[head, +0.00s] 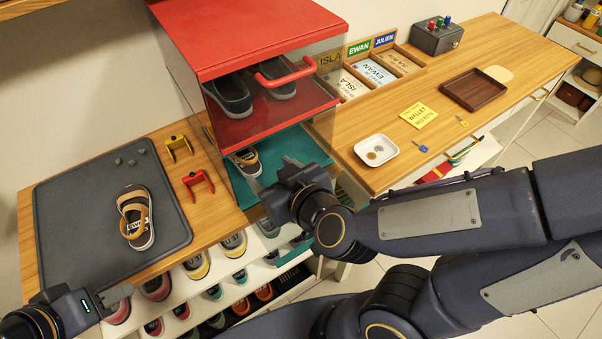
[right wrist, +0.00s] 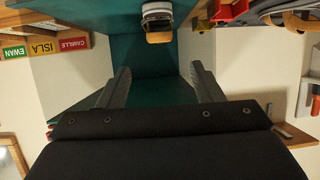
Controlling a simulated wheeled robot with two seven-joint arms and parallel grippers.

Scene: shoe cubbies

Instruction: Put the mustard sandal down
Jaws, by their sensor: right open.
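One mustard sandal (head: 136,216), brown with mustard straps and an "EWAN" label, lies on the dark grey mat (head: 75,205). The other sandal (head: 248,160) rests on the teal floor of the lower cubby (head: 300,146). In the right wrist view that sandal (right wrist: 158,22) lies beyond the fingertips, apart from them. My right gripper (head: 264,192) is at the mouth of the teal cubby. Its fingers are spread, with nothing between them (right wrist: 160,82). My left gripper (head: 118,297) is at the lower left, in front of the mat; its finger gap is unclear.
The red cubby (head: 250,128) above holds a dark pair of shoes (head: 230,95). A yellow clip (head: 179,146) and a red clip (head: 198,182) stand beside the mat. Shoe racks (head: 190,275) are below. A white dish (head: 376,152) sits on the right counter.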

